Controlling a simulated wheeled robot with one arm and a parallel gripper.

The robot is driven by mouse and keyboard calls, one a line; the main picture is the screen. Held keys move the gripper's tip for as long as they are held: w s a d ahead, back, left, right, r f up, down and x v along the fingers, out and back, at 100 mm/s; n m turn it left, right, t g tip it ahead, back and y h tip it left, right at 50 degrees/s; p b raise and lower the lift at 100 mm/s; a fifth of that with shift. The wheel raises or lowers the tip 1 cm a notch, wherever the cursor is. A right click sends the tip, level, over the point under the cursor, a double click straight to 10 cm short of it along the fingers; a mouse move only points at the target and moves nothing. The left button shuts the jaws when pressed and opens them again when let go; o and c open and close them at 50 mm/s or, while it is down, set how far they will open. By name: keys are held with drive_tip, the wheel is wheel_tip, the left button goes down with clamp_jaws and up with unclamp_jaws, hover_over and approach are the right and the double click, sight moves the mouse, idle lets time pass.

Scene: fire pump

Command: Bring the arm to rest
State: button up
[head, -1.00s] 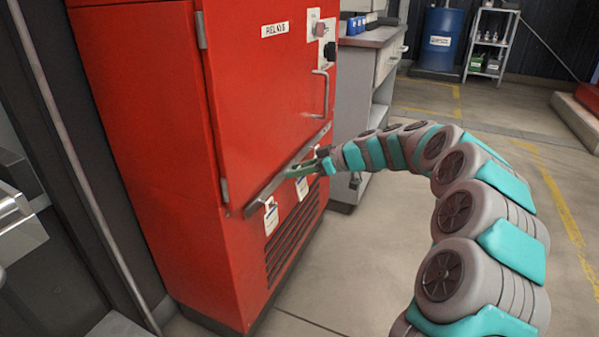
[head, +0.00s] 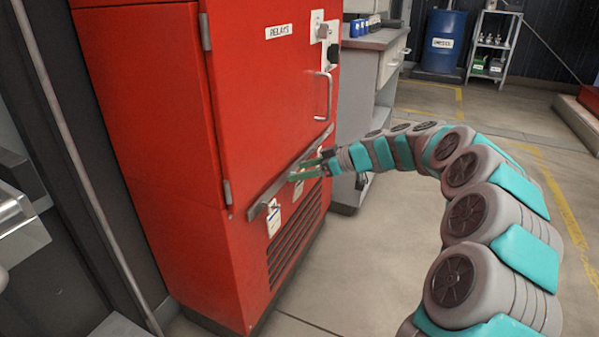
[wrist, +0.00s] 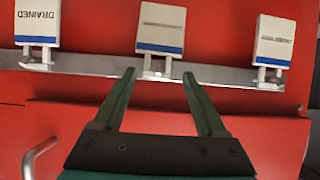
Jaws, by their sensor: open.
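My gripper (head: 291,171) is in front of the metal rail (head: 262,196) on the red cabinet (head: 160,120). It is open with nothing between its green fingers. In the wrist view my gripper (wrist: 159,75) points at the rail (wrist: 100,80), its fingertips on either side of the middle tag's hook. Three white tags with blue stripes hang there: one reading DRAINED (wrist: 37,18), a middle tag (wrist: 161,28) and another tag (wrist: 273,40). The wrist picture is upside down. I cannot tell whether the fingers touch the rail. My segmented grey and teal arm curves in from the lower right.
The cabinet has a RELAYS label (head: 289,31), a door handle (head: 323,96) and a vent (head: 290,235). A grey workbench (head: 372,70) stands behind it. A blue barrel (head: 443,42) and a shelf (head: 493,48) are farther back. The floor beside my arm is clear.

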drive_tip(key=v, duration=0.6)
drive_tip(key=s+a+r+m+g+h+p, duration=0.1)
drive_tip(key=s+r+m+g+h+p, duration=0.15)
drive_tip(key=s, duration=0.85)
drive_tip(key=s+a+r+m+g+h+p, duration=0.1)
drive_tip(key=s+r+p, duration=0.15)
drive_tip(key=s, duration=0.85)
drive_tip(key=s+d+f+m+h+p, duration=0.1)
drive_tip(key=s+d+m+h, duration=0.1)
drive_tip(key=s+d, duration=0.3)
drive_tip(key=s+d+f+m+g+h+p, duration=0.1)
drive_tip(key=s+d+m, duration=0.4)
drive_tip(key=s, duration=0.8)
drive_tip(key=s+d+f+m+g+h+p, duration=0.1)
drive_tip(key=s+d+h, duration=0.4)
drive_tip(key=s, duration=0.5)
drive_tip(key=d+f+m+p, duration=0.1)
drive_tip(key=d+m+p, duration=0.1)
drive_tip(key=shift+d, duration=0.25)
drive_tip(key=shift+m+g, duration=0.25)
